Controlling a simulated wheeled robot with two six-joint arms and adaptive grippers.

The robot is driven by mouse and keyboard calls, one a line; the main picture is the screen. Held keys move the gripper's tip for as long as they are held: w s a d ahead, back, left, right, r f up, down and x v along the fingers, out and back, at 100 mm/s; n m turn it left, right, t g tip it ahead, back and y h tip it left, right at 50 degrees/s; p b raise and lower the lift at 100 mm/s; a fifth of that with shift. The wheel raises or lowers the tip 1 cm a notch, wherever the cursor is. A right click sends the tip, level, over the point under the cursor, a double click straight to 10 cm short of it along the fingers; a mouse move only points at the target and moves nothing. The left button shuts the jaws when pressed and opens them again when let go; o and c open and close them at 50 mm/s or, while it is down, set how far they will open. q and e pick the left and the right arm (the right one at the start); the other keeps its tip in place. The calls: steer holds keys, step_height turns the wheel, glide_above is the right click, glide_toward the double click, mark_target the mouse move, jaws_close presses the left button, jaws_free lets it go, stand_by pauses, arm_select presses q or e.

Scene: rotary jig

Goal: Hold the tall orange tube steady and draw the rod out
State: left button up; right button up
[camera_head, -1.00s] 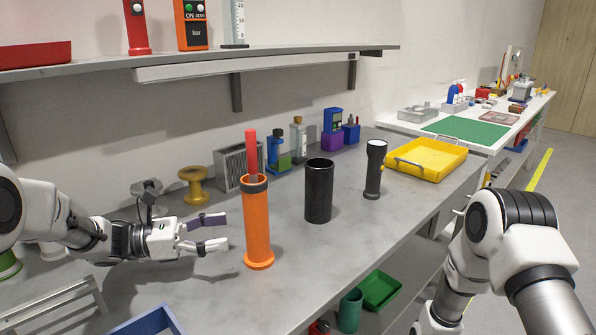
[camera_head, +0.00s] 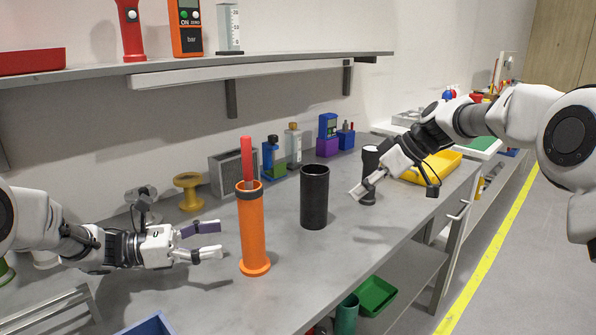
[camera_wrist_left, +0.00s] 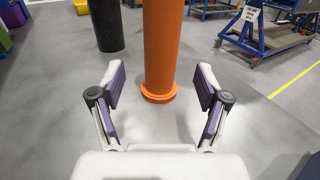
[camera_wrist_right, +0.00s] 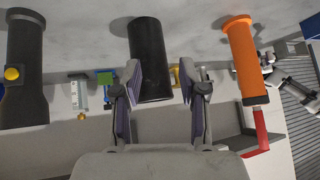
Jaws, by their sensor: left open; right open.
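The tall orange tube (camera_head: 253,232) stands upright on the grey bench, with a dark collar near its top. The red rod (camera_head: 246,158) sticks up out of it. My left gripper (camera_head: 221,240) is open, just left of the tube and apart from it; in the left wrist view the tube (camera_wrist_left: 162,45) stands ahead, between the open fingers. My right gripper (camera_head: 361,191) is open and empty over the bench, right of the black cylinder (camera_head: 314,198). In the right wrist view the tube (camera_wrist_right: 246,65) and rod (camera_wrist_right: 260,130) are to the right of the fingers.
A black flashlight (camera_head: 369,165) stands partly behind my right gripper. A yellow tray (camera_head: 440,165) is at the bench's right end. A yellow spool (camera_head: 188,190) and several small devices line the wall. A shelf (camera_head: 270,66) hangs above.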

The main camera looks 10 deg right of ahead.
mark_target(253, 234)
arm_select(q)
steer(key=shift+d, duration=0.1)
steer(key=d, duration=0.6)
steer(key=shift+w+d, duration=0.3)
steer(key=shift+d, duration=0.05)
steer(key=shift+w+d, duration=0.1)
steer(key=shift+d, duration=0.45)
steer(key=c, duration=1.3)
arm_select(e)
steer(key=s+a+r+n+g+y, duration=0.1)
steer(key=s+a+r+n, duration=0.2)
steer(key=a, duration=0.4)
steer(key=s+a+r+n+g+y, duration=0.1)
steer(key=s+a+r+n+y, duration=0.1)
steer(key=a, duration=0.6)
step_height(253, 234, up, 3)
steer(key=shift+s+a+f+n+g, duration=0.1)
steer(key=shift+s+a+n+g, duration=0.15)
steer(key=shift+s+n, duration=0.6)
steer(key=shift+s+d, duration=0.1)
